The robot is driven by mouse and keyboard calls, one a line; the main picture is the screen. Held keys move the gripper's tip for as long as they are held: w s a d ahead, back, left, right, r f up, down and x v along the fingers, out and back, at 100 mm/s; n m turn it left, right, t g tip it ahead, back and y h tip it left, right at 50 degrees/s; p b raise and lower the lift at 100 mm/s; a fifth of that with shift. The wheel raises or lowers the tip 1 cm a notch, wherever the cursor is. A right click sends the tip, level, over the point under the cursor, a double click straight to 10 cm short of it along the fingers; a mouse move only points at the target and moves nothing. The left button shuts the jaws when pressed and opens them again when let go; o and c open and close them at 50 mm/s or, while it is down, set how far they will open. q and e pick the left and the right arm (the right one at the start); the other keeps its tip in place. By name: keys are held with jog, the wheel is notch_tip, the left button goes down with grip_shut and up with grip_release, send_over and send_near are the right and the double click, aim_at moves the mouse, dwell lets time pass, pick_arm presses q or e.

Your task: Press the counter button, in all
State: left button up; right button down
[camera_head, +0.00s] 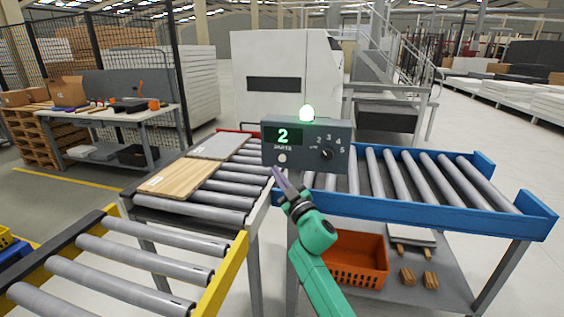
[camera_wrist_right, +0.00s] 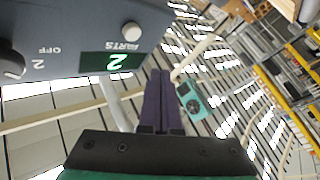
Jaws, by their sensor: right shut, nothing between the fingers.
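The counter box (camera_head: 305,143) is dark blue-grey, with a lit green display reading 2 (camera_head: 283,135). Its round white button (camera_head: 282,158) sits below the display, and a black dial (camera_head: 327,154) is on its right half. A green lamp (camera_head: 307,113) glows on top. My right gripper (camera_head: 277,172) is shut and empty, its fingertips just below the button. In the right wrist view the fingers (camera_wrist_right: 159,75) point up past the box, and the button (camera_wrist_right: 131,32) is left of the tips, apart from them. My left gripper is not in view.
A wooden panel (camera_head: 180,179) and a grey panel (camera_head: 219,146) lie on the rollers left of the box. A blue-framed roller conveyor (camera_head: 430,211) is on the right. An orange crate (camera_head: 356,262) stands on the shelf below.

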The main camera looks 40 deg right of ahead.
jog(key=shift+w+d+b, duration=0.25)
jog(key=shift+w+d, duration=0.4)
jog(key=shift+d, duration=0.35)
jog(key=shift+w+d+b, duration=0.2)
jog(key=shift+w+d, duration=0.45)
jog(key=shift+d, duration=0.3)
dwell(0.5)
jog(key=shift+w+d, duration=0.25)
jog(key=shift+d, duration=0.1)
jog(key=shift+w+d, duration=0.25)
jog(key=shift+d, duration=0.15)
dwell(0.6)
jog(key=shift+a, duration=0.1)
jog(key=shift+s+a, duration=0.5)
jog(key=shift+a, duration=0.15)
jog(key=shift+s+a+p, duration=0.55)
jog(key=shift+s+a, duration=0.2)
jog(key=shift+a, duration=0.3)
jog(key=shift+s+a+p, duration=0.5)
jog(key=shift+s+a, duration=0.2)
jog(key=shift+a, duration=0.3)
